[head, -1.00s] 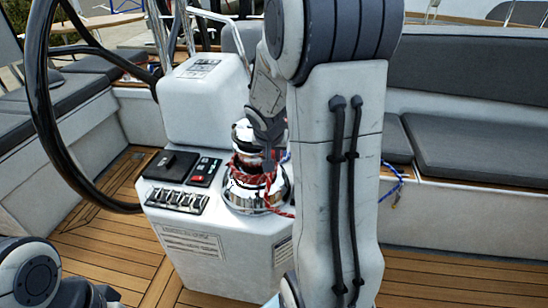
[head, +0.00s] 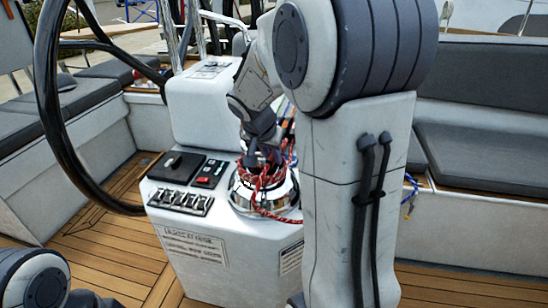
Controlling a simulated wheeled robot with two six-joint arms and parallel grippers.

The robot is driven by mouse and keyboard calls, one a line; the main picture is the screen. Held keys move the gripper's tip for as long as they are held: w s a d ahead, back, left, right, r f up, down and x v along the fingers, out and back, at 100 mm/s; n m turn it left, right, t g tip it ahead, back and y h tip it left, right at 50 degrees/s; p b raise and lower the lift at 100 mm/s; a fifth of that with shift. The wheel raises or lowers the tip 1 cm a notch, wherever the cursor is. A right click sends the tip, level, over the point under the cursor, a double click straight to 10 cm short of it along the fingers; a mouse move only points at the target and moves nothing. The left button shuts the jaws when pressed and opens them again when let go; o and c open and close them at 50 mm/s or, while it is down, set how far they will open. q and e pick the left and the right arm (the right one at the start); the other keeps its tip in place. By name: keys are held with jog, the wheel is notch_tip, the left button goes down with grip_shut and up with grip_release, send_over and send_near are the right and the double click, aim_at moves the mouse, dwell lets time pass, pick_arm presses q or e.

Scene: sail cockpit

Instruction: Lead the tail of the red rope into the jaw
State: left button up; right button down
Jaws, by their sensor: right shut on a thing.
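The red rope (head: 268,183) is wrapped around the chrome winch (head: 240,196) on the white console, and a loose length hangs down over the winch's front right. My right gripper (head: 262,164) is at the winch top, shut on the red rope. Its fingers are small and partly hidden by rope and my own wrist. The winch's top and its jaw are covered by the gripper and arm, so I cannot tell where the rope tail lies relative to the jaw. Of my left arm only a part shows at the lower left; its gripper is out of view.
A black steering wheel (head: 45,120) stands at left. A blue rope (head: 409,196) hangs by the right bench. Teak floor is clear in front.

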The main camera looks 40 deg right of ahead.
jog(key=shift+w+a+f+m+g+b, duration=0.1)
jog(key=shift+w+a+m+g+b, duration=0.2)
jog(key=shift+a+m+b, duration=0.3)
jog(key=shift+w+a+f+m+g+b, duration=0.1)
jog(key=shift+w+a+m+g+b, duration=0.15)
jog(key=shift+a+m+b, duration=0.35)
jog(key=c, duration=1.2)
grip_release()
jog(key=shift+d+r, duration=0.1)
jog(key=shift+r, duration=0.05)
jog(key=o, duration=1)
jog(key=shift+r, duration=0.1)
notch_tip(320, 180, up, 9)
jog(key=p, duration=0.6)
jog(key=shift+p, duration=0.3)
